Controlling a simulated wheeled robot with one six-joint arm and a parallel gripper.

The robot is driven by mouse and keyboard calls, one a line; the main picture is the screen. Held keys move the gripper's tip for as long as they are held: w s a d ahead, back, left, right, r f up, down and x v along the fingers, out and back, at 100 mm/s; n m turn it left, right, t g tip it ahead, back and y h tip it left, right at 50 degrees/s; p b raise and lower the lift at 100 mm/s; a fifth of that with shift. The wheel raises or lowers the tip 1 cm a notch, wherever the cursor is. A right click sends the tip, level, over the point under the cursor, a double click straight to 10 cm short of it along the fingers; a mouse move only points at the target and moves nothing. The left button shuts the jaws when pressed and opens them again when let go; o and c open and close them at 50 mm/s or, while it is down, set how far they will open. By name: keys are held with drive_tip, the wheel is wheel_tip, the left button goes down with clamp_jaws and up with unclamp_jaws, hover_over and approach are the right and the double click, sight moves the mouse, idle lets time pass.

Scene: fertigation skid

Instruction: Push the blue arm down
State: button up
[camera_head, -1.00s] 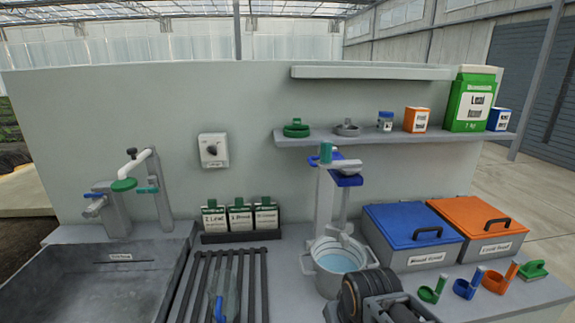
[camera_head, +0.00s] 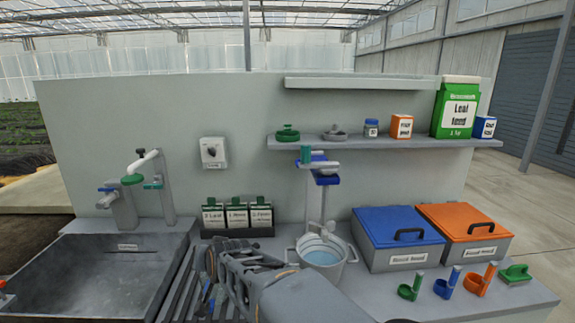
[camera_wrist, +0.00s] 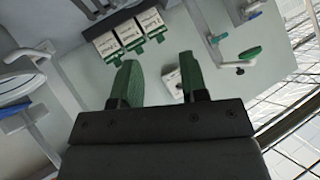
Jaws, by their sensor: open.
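Several blue parts show, and I cannot tell for sure which is the blue arm. A short blue lever (camera_head: 108,189) sticks out on the grey post left of the sink's tap; it also shows in the wrist view (camera_wrist: 253,14). On the upright stand by the bucket there is a blue block (camera_head: 326,179) and a small blue lever tip (camera_head: 318,157); a blue part shows at the left of the wrist view (camera_wrist: 15,108). My gripper (camera_head: 222,272) is over the slatted rack, in front of the labelled packs. Its green-padded fingers (camera_wrist: 157,62) are apart and empty.
The bucket (camera_head: 345,268) stands right of my gripper; blue-lidded (camera_head: 375,232) and orange-lidded (camera_head: 480,225) bins are further right. Three labelled packs (camera_head: 237,217) stand behind. The sink (camera_head: 80,285) is left. A shelf (camera_head: 420,141) with containers hangs above.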

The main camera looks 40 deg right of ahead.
drive_tip(key=w+d+r+m+t+h, duration=0.2)
drive_tip(key=w+d+r+m+h, duration=0.15)
drive_tip(key=d, duration=0.25)
drive_tip(key=m+g+h, duration=0.2)
drive_tip(key=m+h, duration=1)
drive_tip(key=m, duration=0.1)
approach(297, 162)
drive_tip(key=p+x, duration=0.2)
drive_tip(key=x, duration=0.2)
drive_tip(key=p+x, duration=0.3)
drive_tip(key=x, duration=0.1)
drive_tip(key=shift+d+f, duration=0.2)
drive_tip(key=shift+w+d, duration=0.3)
drive_tip(key=shift+d, duration=0.25)
drive_tip(key=shift+c, duration=0.5)
drive_tip(key=shift+r+h, duration=0.2)
drive_tip(key=shift+h, duration=0.05)
clamp_jaws()
